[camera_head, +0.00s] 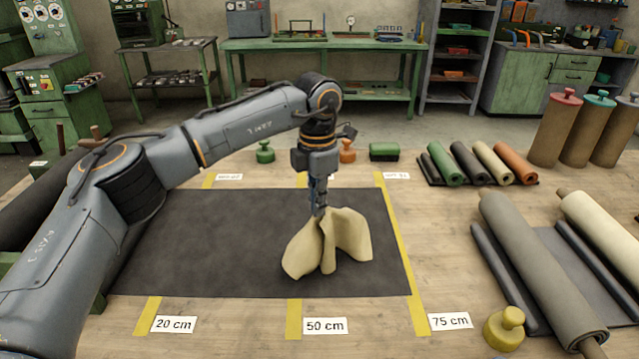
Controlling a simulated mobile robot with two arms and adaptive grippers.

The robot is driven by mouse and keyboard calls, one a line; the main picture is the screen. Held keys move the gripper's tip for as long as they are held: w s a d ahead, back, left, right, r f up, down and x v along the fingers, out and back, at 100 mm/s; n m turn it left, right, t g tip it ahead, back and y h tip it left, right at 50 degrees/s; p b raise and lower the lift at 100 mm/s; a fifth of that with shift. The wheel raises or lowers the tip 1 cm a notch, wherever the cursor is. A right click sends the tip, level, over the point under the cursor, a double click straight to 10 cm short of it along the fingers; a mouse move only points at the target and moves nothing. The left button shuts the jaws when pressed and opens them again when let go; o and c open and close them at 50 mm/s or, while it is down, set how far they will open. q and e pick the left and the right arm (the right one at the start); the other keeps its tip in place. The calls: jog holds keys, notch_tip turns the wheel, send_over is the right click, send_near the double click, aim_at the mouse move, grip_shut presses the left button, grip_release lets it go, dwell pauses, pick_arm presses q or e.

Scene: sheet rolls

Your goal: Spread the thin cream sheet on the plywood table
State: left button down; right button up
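The thin cream sheet (347,238) hangs crumpled in folds over the right half of a dark mat (200,240) on the plywood table (460,225). My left gripper (319,208), reaching down from above, is shut on the top of the cream sheet, which is pinched there. The sheet's lower edges are close to the mat; I cannot tell whether they touch it. My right gripper is not in view.
Yellow tape strips with 20 cm, 50 cm and 75 cm labels (450,321) mark the table. A yellow knobbed weight (504,328) and large rolls (540,270) lie at the right. Small rolls (490,163), green (265,152) and orange weights (347,151) stand behind the mat.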

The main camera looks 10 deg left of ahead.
pick_arm(q)
jog(key=s+f+n, duration=0.2)
jog(key=f, duration=0.1)
jog(key=s+f+n, duration=0.2)
jog(key=s+f, duration=0.1)
jog(key=f, duration=0.1)
jog(key=s+f+n, duration=0.3)
jog(key=shift+s+f, duration=0.15)
jog(key=shift+f, duration=0.15)
jog(key=shift+s+f+n, duration=0.5)
jog(key=shift+f+n, duration=0.15)
jog(key=shift+n, duration=0.05)
jog(key=c, duration=0.9)
grip_release()
notch_tip(320, 180, up, 12)
jog(key=p, duration=0.6)
